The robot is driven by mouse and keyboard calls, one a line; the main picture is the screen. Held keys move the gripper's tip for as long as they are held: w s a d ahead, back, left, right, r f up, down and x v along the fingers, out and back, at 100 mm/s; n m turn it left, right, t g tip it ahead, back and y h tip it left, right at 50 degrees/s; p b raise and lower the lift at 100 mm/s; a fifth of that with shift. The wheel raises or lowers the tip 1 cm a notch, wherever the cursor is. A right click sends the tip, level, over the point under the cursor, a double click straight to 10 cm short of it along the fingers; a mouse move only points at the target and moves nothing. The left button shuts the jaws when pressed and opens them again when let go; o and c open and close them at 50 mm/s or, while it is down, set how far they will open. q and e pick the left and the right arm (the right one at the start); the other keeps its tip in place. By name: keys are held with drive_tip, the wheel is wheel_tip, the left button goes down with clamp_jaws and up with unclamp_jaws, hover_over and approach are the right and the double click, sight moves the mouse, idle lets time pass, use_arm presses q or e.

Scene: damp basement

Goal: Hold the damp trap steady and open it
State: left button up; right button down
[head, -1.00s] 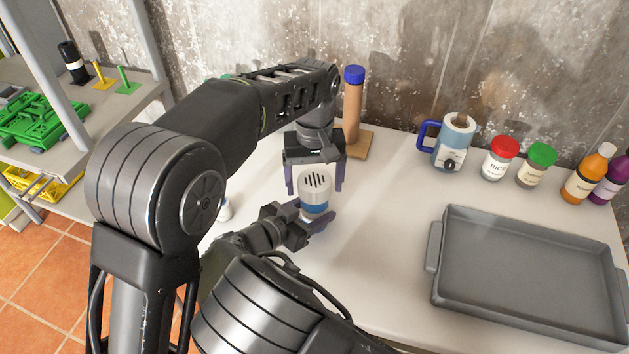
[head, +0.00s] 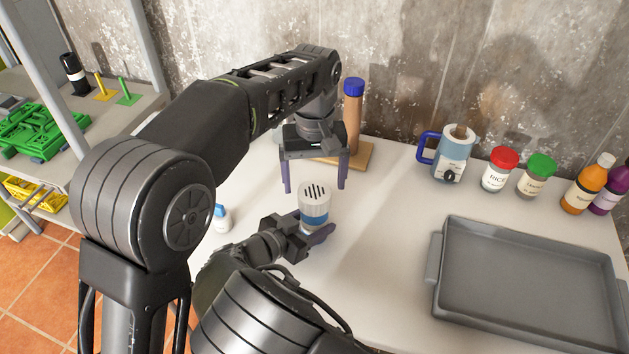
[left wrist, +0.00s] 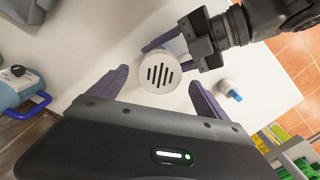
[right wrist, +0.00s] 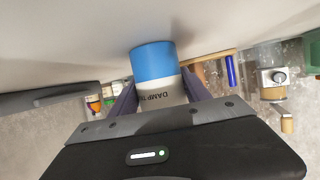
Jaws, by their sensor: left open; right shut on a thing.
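The damp trap (head: 314,203) is a small upright cylinder with a white slotted top and a blue band. My right gripper (head: 312,228) is shut on it low down, in front of the middle of the table. In the right wrist view the damp trap (right wrist: 152,62) shows its blue end and part of its printed label between the fingers. My left gripper (head: 315,187) is open, pointing down, above and behind the trap. In the left wrist view the slotted top (left wrist: 162,73) appears between and beyond the open fingers, with nothing gripped. The slotted top is on the trap.
A grey tray (head: 437,300) lies at right. A blue-handled appliance (head: 455,157), jars (head: 499,170) and bottles (head: 586,184) stand along the wall. A wooden stand with a blue-topped post (head: 353,120) is behind my left gripper. A small blue-capped bottle (head: 221,220) stands left.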

sight(315, 191)
use_arm(q)
drive_tip(key=shift+c, duration=0.5)
drive_tip(key=shift+w+r, duration=0.1)
drive_tip(key=shift+r, duration=0.15)
drive_tip(key=shift+d+r+m, duration=0.1)
drive_tip(key=shift+r+m, duration=0.15)
drive_tip(key=shift+m, duration=0.15)
drive_tip(key=m, duration=0.2)
drive_tip(key=r+m, duration=0.1)
drive_tip(key=m, duration=0.1)
drive_tip(key=shift+w+r+m, duration=0.1)
drive_tip(key=shift+r+m, duration=0.1)
drive_tip(key=shift+m, duration=0.1)
drive_tip(key=m, duration=0.3)
drive_tip(key=shift+r+m, duration=0.4)
drive_tip(key=m, duration=0.4)
drive_tip(key=shift+s+r+m, duration=0.1)
drive_tip(key=shift+s+m, duration=0.15)
drive_tip(key=shift+m, duration=0.05)
drive_tip(key=shift+f, duration=4)
